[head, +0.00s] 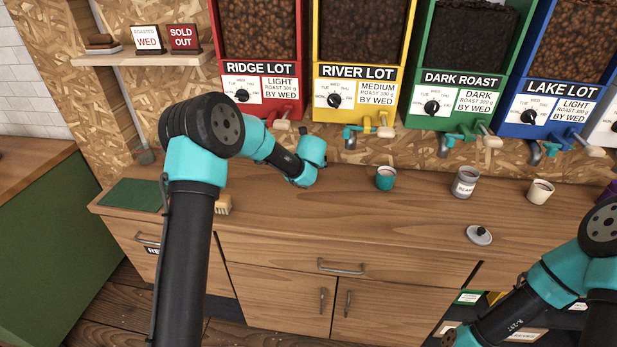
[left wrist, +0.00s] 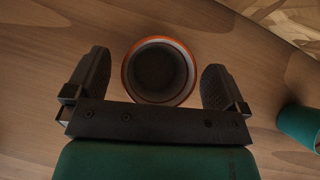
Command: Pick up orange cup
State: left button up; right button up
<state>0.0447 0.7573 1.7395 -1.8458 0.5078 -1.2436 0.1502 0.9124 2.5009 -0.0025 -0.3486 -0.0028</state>
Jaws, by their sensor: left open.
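The orange cup (left wrist: 160,72) shows in the left wrist view from above as a round opening with an orange rim and a dark inside. It stands on the wooden counter. My left gripper (left wrist: 158,78) is open, with one finger on each side of the cup and small gaps between. I cannot tell how far the fingertips reach down beside it. In the head view the cup is hidden, and the left gripper's fingers are hidden behind my left wrist. My right arm is at the lower right of the head view; its gripper is out of frame.
A teal cup (head: 385,178) stands right of my left wrist; it also shows in the left wrist view (left wrist: 300,127). Farther right are a labelled grey canister (head: 465,182), a lid (head: 479,235) and a cream cup (head: 540,191). Bean dispensers (head: 362,70) line the back. A brush (head: 223,205) lies left.

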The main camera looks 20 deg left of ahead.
pick_arm(q)
jog(key=shift+w+a+f, duration=0.1)
jog(key=shift+w+f, duration=0.1)
dwell(0.4)
jog(key=c, duration=1)
